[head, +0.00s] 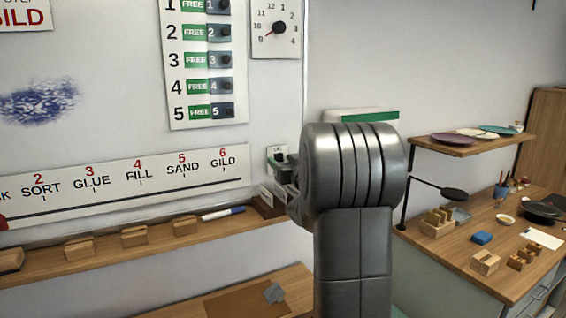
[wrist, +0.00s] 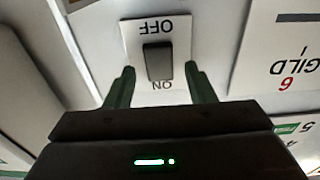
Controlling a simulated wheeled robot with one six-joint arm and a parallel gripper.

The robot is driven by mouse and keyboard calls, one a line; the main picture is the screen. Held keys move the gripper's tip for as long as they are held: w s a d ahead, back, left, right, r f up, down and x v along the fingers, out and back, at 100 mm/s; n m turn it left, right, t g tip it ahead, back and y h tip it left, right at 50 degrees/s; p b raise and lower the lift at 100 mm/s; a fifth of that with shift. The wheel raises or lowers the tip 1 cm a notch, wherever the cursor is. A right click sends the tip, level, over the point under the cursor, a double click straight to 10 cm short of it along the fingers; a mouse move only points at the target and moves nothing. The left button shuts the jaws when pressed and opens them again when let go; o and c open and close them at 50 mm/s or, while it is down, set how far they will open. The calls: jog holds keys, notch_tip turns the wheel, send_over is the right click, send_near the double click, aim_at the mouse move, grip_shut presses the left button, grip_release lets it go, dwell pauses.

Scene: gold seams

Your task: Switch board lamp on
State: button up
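The switch shows in the wrist view as a white plate (wrist: 183,28) with a dark rocker (wrist: 158,62), printed OFF and ON, upside down there. The OFF end is at the picture's top, the ON end nearer my gripper. Which way the rocker is pressed I cannot tell. My gripper (wrist: 160,76) is open, with one dark green finger on either side of the rocker's ON end. Whether they touch the plate is unclear. In the head view the switch (head: 280,157) is just left of my arm, which hides most of my gripper. I cannot identify the board lamp.
The whiteboard (head: 130,135) carries a FREE label panel, a dial and a step strip. At right are a shelf (head: 475,145) with plates and a cluttered workbench (head: 490,265).

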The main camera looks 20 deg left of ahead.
jog(key=r+b+v, duration=0.1)
jog(key=b+v, duration=0.1)
jog(key=v, duration=1.1)
jog(key=shift+s+d+f+b, duration=0.25)
jog(key=shift+d+f+b, duration=0.15)
jog(key=shift+f, duration=0.1)
jog(key=shift+w+a, duration=0.1)
jog(key=shift+a, duration=0.05)
jog(key=p+x, duration=0.3)
jog(key=x, duration=1)
jog(key=shift+w+a, duration=0.1)
jog(key=shift+a, duration=0.1)
jog(key=shift+w+a+f+b, duration=0.1)
jog(key=shift+f+b, duration=0.05)
jog(key=shift+b, duration=0.3)
jog(key=shift+r+p, duration=0.25)
jog(key=shift+p, duration=0.15)
